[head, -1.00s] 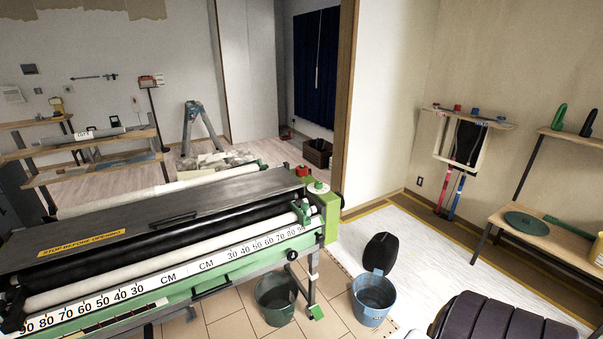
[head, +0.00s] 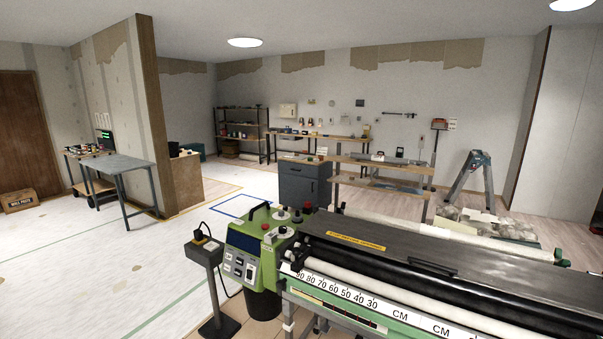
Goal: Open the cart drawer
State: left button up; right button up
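A dark grey cabinet (head: 303,185) with a drawer front at its top and a door below stands in the middle distance, behind the green machine. Its drawer looks shut. Small items, one of them red, sit on its top. Its lower part is partly hidden by the machine. Whether it has wheels cannot be seen. Neither of my grippers is in view.
The long green pasting machine (head: 262,252) fills the lower right foreground. A black pedestal (head: 213,290) stands at its left end. A grey table (head: 117,163) is at left. A stepladder (head: 470,180) stands at right. The pale floor at left is largely clear.

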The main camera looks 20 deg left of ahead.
aim_at(284, 167)
jog(key=i+j+u, duration=0.25)
jog(key=j+u, duration=0.2)
jog(key=i+j+u, duration=0.55)
jog(key=u, duration=0.3)
jog(key=i+j+u, duration=0.25)
jog(key=u, duration=0.2)
jog(key=i+j+u, duration=0.15)
jog(key=i+u, duration=0.6)
jog(key=i+j+u, duration=0.1)
jog(key=i, duration=1.4)
jog(key=i+j+z, duration=0.1)
jog(key=i+z, duration=0.15)
jog(key=i, duration=0.55)
jog(key=i+z, duration=0.65)
jog(key=i, duration=0.15)
